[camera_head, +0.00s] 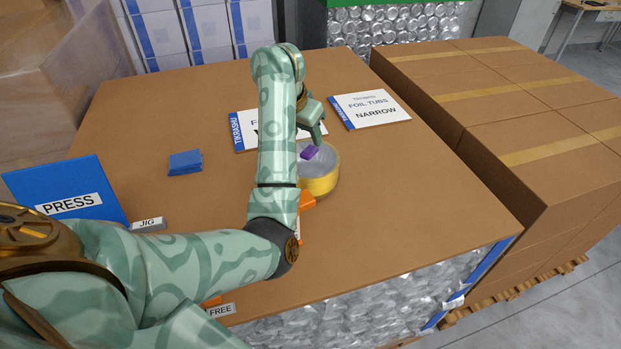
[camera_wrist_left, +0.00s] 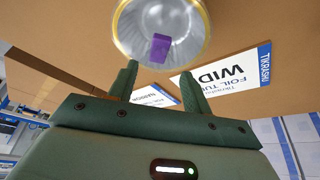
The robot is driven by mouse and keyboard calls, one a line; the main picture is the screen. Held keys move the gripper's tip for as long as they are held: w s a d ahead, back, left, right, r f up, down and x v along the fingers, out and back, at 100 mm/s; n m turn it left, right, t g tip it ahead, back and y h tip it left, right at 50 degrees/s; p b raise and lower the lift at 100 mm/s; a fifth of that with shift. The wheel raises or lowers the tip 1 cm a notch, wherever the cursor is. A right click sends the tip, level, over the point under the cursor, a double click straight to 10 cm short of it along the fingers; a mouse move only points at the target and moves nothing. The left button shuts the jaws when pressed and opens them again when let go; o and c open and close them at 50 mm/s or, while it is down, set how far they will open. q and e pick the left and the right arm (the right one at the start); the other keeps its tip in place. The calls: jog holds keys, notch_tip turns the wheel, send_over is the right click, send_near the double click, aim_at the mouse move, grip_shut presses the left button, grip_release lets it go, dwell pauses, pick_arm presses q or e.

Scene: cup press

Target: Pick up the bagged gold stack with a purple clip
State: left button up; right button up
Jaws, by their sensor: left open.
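The bagged gold stack (camera_head: 320,180) stands on the brown table, a round gold-rimmed stack with a clear bag over its top. Its purple clip (camera_head: 310,152) sits on top. In the left wrist view the stack (camera_wrist_left: 187,25) and the purple clip (camera_wrist_left: 160,47) show just beyond the fingertips. My left gripper (camera_head: 318,128) is above and at the far side of the stack, close to the clip. In the left wrist view its two fingers (camera_wrist_left: 158,78) are apart with nothing between them. My left forearm hides part of the stack's left side. My right gripper is not in view.
A "NARROW" foil tubs sign (camera_head: 375,108) lies right of my gripper, and another sign (camera_head: 240,130) lies partly behind my arm. A blue block (camera_head: 185,162), a blue PRESS panel (camera_head: 65,190) and a JIG label (camera_head: 148,224) are left. Cardboard boxes (camera_head: 540,130) border the right. The table's right front is clear.

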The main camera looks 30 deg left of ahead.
aim_at(309, 146)
pick_arm(q)
jog(key=b+x, duration=0.1)
jog(key=x, duration=0.4)
jog(key=shift+s+d+f+b, duration=0.1)
jog(key=shift+d+f+b, duration=0.1)
jog(key=shift+f+b, duration=0.15)
jog(key=shift+r, duration=0.1)
grip_shut()
